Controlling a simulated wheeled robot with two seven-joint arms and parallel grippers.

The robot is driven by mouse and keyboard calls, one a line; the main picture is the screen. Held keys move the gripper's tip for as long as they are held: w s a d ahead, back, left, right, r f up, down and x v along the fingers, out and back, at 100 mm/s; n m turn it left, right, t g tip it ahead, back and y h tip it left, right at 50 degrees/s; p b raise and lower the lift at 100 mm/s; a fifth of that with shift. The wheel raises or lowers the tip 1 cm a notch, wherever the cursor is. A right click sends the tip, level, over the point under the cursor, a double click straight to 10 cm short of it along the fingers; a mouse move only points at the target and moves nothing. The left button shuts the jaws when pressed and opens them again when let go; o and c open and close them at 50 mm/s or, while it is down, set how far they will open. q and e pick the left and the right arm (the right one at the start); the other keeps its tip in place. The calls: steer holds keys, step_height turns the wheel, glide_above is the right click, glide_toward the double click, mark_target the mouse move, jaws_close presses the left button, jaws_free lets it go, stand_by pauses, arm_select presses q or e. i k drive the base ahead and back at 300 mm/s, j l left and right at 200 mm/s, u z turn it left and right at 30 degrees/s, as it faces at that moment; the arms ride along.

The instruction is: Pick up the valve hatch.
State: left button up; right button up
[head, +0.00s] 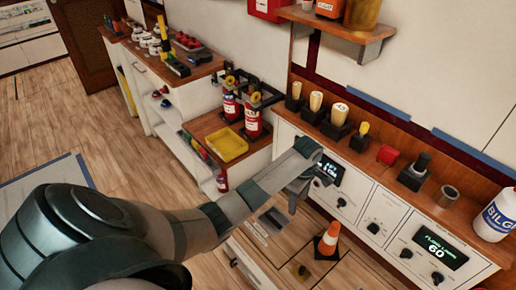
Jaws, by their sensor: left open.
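My left arm reaches in from the lower left, and my left gripper (294,206) points down in front of the breaker panel, open with nothing seen between its fingers. Below and beside it is a floor panel (258,233) with a pale label and a dark square recess; it looks like the valve hatch, but I cannot tell for sure. The gripper appears above the floor near the panel's right side, and I see no clear contact. My arm hides part of the floor to the left. My right gripper is not in view.
The breaker cabinet (372,214), with knobs and displays, stands to the right. Fire extinguishers (253,122) and a yellow tray (226,145) are behind. Open wooden floor (95,130) lies to the left.

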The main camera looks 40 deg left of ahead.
mark_target(280, 235)
steer(key=u, duration=1.05)
